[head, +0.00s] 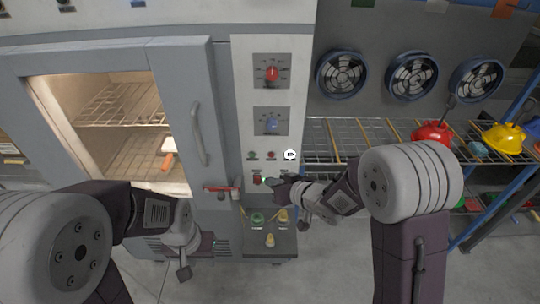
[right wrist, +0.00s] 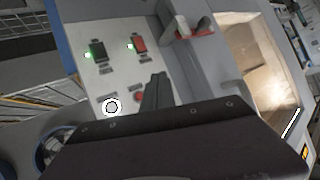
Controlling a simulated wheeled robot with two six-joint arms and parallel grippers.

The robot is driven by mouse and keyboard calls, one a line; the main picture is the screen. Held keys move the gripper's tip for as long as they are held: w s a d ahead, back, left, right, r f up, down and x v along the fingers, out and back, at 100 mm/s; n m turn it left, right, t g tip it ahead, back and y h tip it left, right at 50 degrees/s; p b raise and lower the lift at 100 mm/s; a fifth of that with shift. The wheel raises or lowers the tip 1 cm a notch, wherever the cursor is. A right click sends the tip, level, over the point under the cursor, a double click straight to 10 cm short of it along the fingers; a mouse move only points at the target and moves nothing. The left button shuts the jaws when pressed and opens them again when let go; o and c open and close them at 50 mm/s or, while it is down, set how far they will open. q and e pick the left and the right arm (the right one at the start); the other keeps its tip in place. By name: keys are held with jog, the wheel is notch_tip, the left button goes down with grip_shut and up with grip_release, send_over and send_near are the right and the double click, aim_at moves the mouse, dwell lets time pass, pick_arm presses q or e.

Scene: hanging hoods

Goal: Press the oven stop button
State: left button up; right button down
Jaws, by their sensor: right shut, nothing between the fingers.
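The oven (head: 185,100) has a pale control panel (head: 240,90) right of its door. A row on it holds a green button (head: 252,155), a red button (head: 271,155) and a white round button (head: 290,155); their labels are unreadable. In the right wrist view, the red button (right wrist: 139,97) and white button (right wrist: 111,107) show, while the green one is hidden. My right gripper (head: 273,184) is shut and empty, just below this row; its dark finger (right wrist: 155,92) appears beside the red button, contact unclear. My left gripper (head: 204,243) hangs low before the oven, its jaws unclear.
A red knob (head: 271,74) and blue knob (head: 271,124) sit higher on the panel. The oven door handle (head: 199,135) protrudes left. Wire shelving (head: 350,135) stands right.

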aim_at(271, 155)
jog(key=w+p, duration=0.3)
jog(key=w, duration=0.5)
jog(key=shift+d, duration=0.25)
jog(key=shift+a+r, duration=0.1)
dwell(1.6)
jog(key=shift+w+p, duration=0.4)
jog(key=shift+w+p, duration=0.35)
jog(key=shift+w, duration=0.05)
dwell(0.5)
jog(key=shift+s, duration=0.8)
